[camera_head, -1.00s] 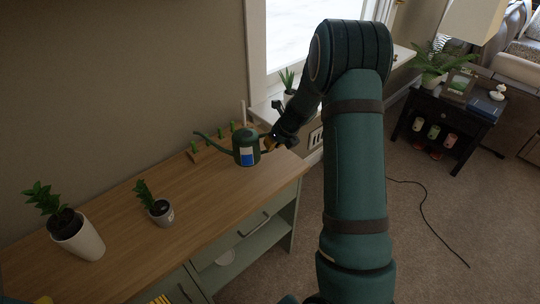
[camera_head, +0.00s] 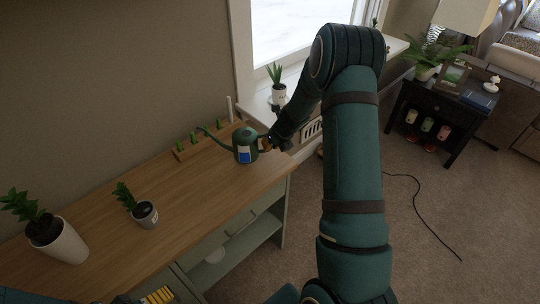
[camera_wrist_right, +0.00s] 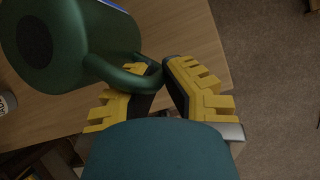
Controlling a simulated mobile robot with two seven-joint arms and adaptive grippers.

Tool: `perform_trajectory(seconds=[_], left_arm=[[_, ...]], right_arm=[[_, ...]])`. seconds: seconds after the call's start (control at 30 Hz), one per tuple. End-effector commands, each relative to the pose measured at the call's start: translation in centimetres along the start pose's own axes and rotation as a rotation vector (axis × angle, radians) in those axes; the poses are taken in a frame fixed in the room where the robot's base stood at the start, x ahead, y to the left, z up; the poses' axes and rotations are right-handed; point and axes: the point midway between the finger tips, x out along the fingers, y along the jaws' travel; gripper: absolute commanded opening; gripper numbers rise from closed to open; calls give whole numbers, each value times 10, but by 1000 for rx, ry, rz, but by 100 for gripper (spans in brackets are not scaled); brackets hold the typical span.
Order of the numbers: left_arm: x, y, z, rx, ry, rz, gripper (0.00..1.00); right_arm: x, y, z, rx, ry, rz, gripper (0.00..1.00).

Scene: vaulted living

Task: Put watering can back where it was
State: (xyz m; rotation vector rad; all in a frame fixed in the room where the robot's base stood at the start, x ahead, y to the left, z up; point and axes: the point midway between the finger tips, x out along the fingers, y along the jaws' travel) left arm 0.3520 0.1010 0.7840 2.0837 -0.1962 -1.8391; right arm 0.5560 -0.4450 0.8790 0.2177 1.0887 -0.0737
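The green watering can (camera_head: 244,146), with a blue and white label, is upright at the right end of the wooden sideboard top (camera_head: 225,188), its spout pointing left. I cannot tell whether its base touches the wood. My right gripper (camera_head: 269,144) is at the can's right side. In the right wrist view, its yellow-padded fingers (camera_wrist_right: 160,84) are closed around the handle of the can (camera_wrist_right: 85,45). My left gripper (camera_head: 158,296) shows only as yellow finger pads at the bottom edge; its opening cannot be made out.
A larger white-potted plant (camera_head: 63,243) and a small grey-potted plant (camera_head: 145,213) stand on the left of the sideboard. A potted plant (camera_head: 278,92) sits on the windowsill. The middle of the top is clear.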

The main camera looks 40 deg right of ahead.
Motion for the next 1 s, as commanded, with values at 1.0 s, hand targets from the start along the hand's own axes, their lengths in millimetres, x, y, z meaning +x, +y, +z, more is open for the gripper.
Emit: perform_trajectory(seconds=[1.0], left_arm=[[16, -6, 8, 6, -17, 2, 100]], right_arm=[[36, -6, -18, -1, -1, 0, 34]])
